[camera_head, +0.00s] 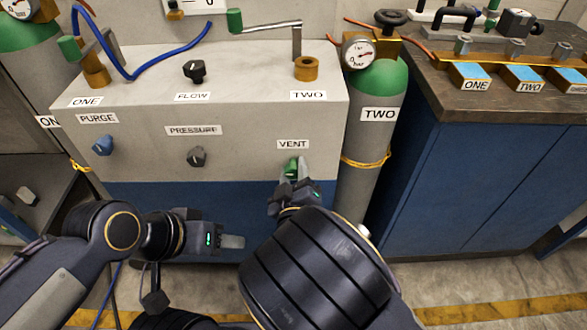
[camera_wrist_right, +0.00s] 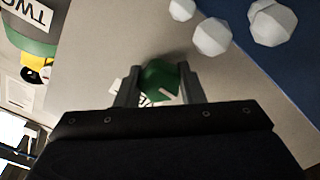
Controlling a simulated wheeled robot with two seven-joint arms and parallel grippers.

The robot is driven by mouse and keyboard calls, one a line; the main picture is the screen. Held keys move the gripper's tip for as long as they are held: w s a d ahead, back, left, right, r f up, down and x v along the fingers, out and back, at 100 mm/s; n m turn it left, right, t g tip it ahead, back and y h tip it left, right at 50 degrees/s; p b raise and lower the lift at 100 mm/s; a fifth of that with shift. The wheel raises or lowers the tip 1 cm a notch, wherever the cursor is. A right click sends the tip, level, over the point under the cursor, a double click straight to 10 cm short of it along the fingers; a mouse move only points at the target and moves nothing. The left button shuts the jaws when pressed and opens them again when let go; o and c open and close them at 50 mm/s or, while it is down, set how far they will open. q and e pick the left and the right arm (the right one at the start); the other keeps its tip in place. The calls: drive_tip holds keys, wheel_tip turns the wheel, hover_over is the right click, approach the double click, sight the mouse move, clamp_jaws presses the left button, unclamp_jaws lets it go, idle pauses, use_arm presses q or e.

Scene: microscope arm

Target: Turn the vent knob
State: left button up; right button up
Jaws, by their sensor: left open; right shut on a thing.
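The green vent knob (camera_head: 291,167) sits on the front of the grey panel box, just under the VENT label (camera_head: 293,144). My right gripper (camera_head: 294,172) is at the knob, with one finger on each side of it. In the right wrist view the green knob (camera_wrist_right: 160,80) lies between the two fingers of my right gripper (camera_wrist_right: 162,85), which are shut on it. My left gripper (camera_head: 238,241) is open and empty, low in front of the box's blue lower part. The far side of the vent knob is hidden.
On the same panel are the blue purge knob (camera_head: 103,146) and the dark pressure knob (camera_head: 197,157). The green gas cylinder TWO (camera_head: 380,95) stands right of the box, beside a blue cabinet (camera_head: 480,185). A black flow knob (camera_head: 195,71) is on top.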

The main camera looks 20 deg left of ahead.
drive_tip(key=shift+f+n, duration=0.1)
drive_tip(key=shift+n, duration=0.2)
idle(0.4)
drive_tip(key=o, duration=1)
drive_tip(key=shift+s, duration=0.1)
drive_tip(key=v, duration=0.7)
drive_tip(key=shift+s+p, duration=0.35)
drive_tip(key=shift+p, duration=0.1)
drive_tip(key=shift+w+d, duration=0.1)
drive_tip(key=shift+d, duration=0.1)
